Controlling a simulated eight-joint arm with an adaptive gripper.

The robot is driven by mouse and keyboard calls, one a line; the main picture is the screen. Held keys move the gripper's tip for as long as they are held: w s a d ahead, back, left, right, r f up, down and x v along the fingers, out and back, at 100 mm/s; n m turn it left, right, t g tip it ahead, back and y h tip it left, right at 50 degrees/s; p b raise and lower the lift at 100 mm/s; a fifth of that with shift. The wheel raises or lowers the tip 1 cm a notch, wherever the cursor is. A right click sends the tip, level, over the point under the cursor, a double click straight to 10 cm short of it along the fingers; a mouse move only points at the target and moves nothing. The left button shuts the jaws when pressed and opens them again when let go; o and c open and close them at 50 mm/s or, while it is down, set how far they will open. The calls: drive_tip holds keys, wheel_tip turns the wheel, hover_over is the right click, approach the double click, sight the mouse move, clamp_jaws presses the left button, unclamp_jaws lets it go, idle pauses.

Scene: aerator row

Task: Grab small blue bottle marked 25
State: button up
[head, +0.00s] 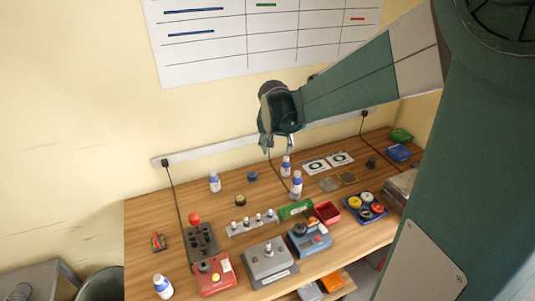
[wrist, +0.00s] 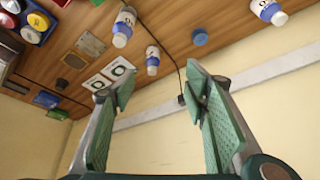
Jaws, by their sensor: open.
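Several small white bottles with blue labels stand on the wooden bench in the head view: one at the back left (head: 214,182), two near the middle (head: 286,167) (head: 297,186), and one at the front left (head: 163,286). Three bottles show in the wrist view (wrist: 124,27) (wrist: 152,60) (wrist: 269,11). The label numbers are too small to read, so I cannot tell which is marked 25. My gripper (head: 273,146) is open and empty, well above the back of the bench near the wall. Its two green fingers spread apart in the wrist view (wrist: 157,80).
A small blue cap-like object (head: 252,176) lies between the bottles. A metal rack (head: 252,225), a green box (head: 296,209), a red tray (head: 327,212) and control boxes (head: 268,262) crowd the front. Two white cards (head: 328,162) lie behind. A cable hangs near the middle bottles.

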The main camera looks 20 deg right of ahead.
sight(286, 157)
drive_tip(key=w+d+f+m, duration=0.1)
drive_tip(key=w+d+f, duration=0.2)
drive_tip(key=f, duration=0.2)
drive_tip(key=w+d+f+m+g, duration=0.1)
drive_tip(key=w+d+f, duration=0.2)
drive_tip(key=w+f, duration=0.1)
drive_tip(key=w+d+f+m+h+b, duration=0.1)
drive_tip(key=w+d+f, duration=0.2)
drive_tip(key=f, duration=0.3)
drive_tip(key=shift+w+d+f, duration=0.1)
drive_tip(key=shift+w+d, duration=0.2)
drive_tip(key=shift+w, duration=0.05)
drive_tip(key=shift+w+d+f+m+g, duration=0.1)
drive_tip(key=shift+d+f+m+g, duration=0.1)
drive_tip(key=shift+f+m+g, duration=0.15)
drive_tip(key=shift+f, duration=0.1)
drive_tip(key=shift+x, duration=0.75)
drive_tip(key=shift+w+d+f, duration=0.15)
drive_tip(key=shift+f, duration=0.25)
drive_tip(key=shift+x, duration=2.65)
